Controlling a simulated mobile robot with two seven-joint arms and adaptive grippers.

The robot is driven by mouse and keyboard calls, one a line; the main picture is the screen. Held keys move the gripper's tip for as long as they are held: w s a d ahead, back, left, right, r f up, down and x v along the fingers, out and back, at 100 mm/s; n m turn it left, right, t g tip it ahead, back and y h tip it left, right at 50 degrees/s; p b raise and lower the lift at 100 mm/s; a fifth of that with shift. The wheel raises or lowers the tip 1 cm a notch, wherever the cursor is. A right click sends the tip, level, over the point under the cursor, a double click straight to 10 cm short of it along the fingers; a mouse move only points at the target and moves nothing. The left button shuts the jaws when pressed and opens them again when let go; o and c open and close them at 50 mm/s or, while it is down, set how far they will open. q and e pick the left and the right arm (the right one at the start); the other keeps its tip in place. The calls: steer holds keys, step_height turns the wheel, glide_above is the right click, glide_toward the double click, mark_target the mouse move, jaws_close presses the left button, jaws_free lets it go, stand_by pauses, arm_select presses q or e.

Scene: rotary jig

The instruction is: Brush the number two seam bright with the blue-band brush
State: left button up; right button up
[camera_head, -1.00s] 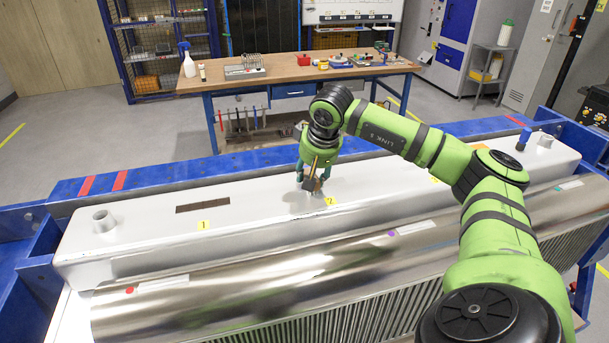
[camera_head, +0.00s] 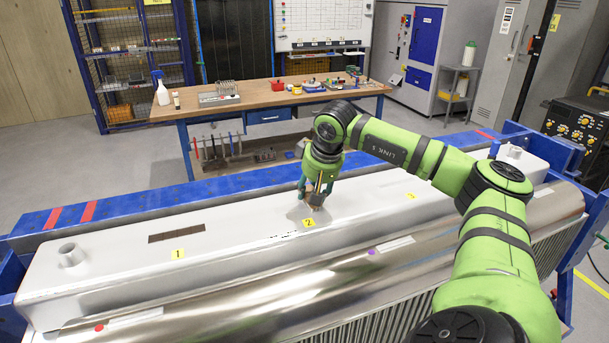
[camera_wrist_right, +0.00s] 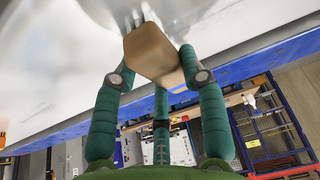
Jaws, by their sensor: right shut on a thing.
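My right gripper (camera_head: 318,188) is low over the pale tank top, just behind the yellow number 2 label (camera_head: 308,223). In the wrist view its fingers (camera_wrist_right: 155,80) are shut on a tan block-shaped brush body (camera_wrist_right: 152,48), whose far end is at the pale surface. The brush (camera_head: 316,203) is small and partly hidden by the fingers in the head view. I cannot make out a blue band for certain. The number two seam is mostly hidden under the gripper and brush; the metal around it looks pale. My left gripper is not in view.
A dark strip (camera_head: 176,233) lies behind the number 1 label (camera_head: 177,254). A number 3 label (camera_head: 411,196) is farther right. A pipe stub (camera_head: 70,255) stands at the left end. A blue rail (camera_head: 130,207) runs behind the tank. A workbench (camera_head: 262,97) stands beyond.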

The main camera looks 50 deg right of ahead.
steer(key=shift+s+d+f+b, duration=0.15)
steer(key=shift+s+d, duration=0.1)
steer(key=shift+d, duration=0.2)
steer(key=shift+s+d+r+b, duration=0.15)
steer(key=shift+s+d, duration=0.15)
steer(key=shift+d, duration=0.2)
steer(key=shift+s+d+f+b, duration=0.15)
steer(key=shift+s+d, duration=0.1)
steer(key=shift+d, duration=0.2)
steer(key=shift+s+d, duration=0.2)
steer(key=shift+d, duration=0.05)
steer(key=shift+w+r, duration=0.1)
steer(key=shift+r, duration=0.15)
steer(key=shift+r+p, duration=0.65)
steer(key=shift+p, duration=0.1)
step_height(320, 180, up, 4)
steer(key=p, duration=0.4)
steer(key=shift+r, duration=0.25)
